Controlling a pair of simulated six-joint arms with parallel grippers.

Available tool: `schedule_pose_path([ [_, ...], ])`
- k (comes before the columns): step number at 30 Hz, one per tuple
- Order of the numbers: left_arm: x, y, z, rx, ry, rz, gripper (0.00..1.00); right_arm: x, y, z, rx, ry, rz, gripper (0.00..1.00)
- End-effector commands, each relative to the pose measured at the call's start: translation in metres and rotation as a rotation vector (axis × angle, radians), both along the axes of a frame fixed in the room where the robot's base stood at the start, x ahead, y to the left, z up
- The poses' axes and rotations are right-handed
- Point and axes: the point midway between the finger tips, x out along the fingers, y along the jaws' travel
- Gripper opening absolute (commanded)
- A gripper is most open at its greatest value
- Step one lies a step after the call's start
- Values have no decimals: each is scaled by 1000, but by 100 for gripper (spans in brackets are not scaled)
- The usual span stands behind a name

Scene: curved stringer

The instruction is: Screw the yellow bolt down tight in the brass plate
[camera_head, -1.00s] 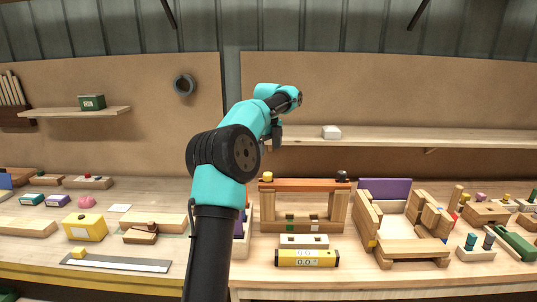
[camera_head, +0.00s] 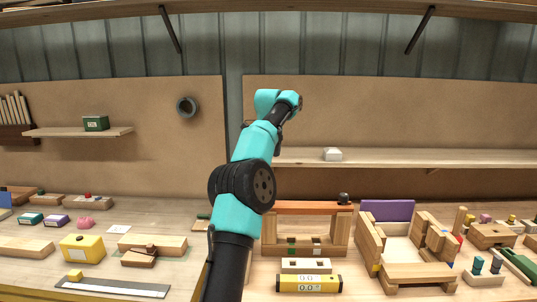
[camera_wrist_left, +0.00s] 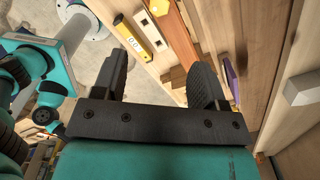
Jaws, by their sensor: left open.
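An orange-brown bar (camera_head: 313,207) lies across two upright wooden posts in the head view, with a black knob (camera_head: 344,198) at its right end. I cannot tell which piece is the brass plate. My left gripper (camera_wrist_left: 163,62) is open with nothing between its fingers in the left wrist view, apart from the bench objects beyond. In the head view it is hidden behind its own arm. My right gripper is not in view.
A yellow level (camera_head: 308,284) and a white block (camera_head: 305,265) lie before the posts. A wooden jig with a purple panel (camera_head: 387,210) stands to the right. A shelf with a white box (camera_head: 332,154) is behind. A yellow box (camera_head: 82,248) stands left.

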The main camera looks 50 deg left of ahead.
Motion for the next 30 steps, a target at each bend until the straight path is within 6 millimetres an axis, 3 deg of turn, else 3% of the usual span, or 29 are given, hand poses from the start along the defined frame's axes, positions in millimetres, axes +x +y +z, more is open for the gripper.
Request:
schedule_pose_path([
  [16,-1,0,2,-3,3,0,66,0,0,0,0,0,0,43],
  [30,-1,0,-33,-4,5,0,66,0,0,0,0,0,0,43],
])
